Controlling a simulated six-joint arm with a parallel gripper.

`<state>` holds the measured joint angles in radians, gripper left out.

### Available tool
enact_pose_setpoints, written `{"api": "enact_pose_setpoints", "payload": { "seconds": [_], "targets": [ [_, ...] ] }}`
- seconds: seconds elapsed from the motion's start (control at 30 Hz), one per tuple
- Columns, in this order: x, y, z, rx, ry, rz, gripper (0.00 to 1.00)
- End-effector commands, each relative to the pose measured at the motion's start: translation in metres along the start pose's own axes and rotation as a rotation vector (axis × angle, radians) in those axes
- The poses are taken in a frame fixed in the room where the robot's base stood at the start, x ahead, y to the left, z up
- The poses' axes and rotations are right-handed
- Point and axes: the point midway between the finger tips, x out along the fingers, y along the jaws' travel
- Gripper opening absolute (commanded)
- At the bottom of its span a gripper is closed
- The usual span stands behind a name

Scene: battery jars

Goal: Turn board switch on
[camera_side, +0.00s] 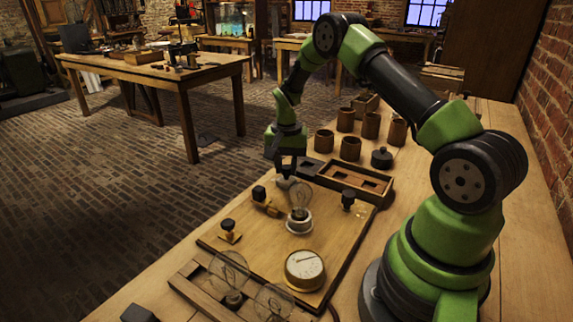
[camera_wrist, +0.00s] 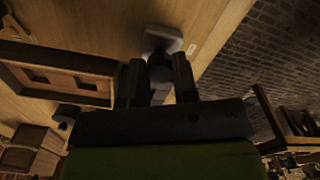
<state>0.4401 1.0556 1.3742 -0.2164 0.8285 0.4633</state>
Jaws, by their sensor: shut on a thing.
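The wooden board (camera_side: 262,240) lies on the bench in the side view. My gripper (camera_side: 286,176) points down over the board's far edge. A pale grey piece (camera_side: 284,184), which looks like the board switch, sits right under its fingertips. In the wrist view my gripper (camera_wrist: 160,72) has its two dark fingers on either side of a rounded grey part of the switch (camera_wrist: 163,40). The jaws are shut on it. The fingers hide part of it, and I cannot tell the switch's position.
The board carries a bulb (camera_side: 300,197), a round meter (camera_side: 305,266) and black-knobbed terminals (camera_side: 229,230). A wooden tray (camera_side: 352,178), several brown jars (camera_side: 350,148) and a dark lidded pot (camera_side: 381,158) stand beyond it. Glass discs (camera_side: 229,270) stand in a wooden rack in front.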

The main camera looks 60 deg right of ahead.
Motion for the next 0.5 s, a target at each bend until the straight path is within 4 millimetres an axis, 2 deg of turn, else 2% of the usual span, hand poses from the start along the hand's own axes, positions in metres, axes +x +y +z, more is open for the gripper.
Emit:
{"api": "enact_pose_setpoints", "payload": {
  "seconds": [0.2,0.5],
  "targets": [
    [-0.0009,-0.0001,-0.0003,0.093,0.001,-0.001,0.03],
    [-0.0010,-0.0001,-0.0004,0.140,0.001,-0.001,0.03]
  ]
}}
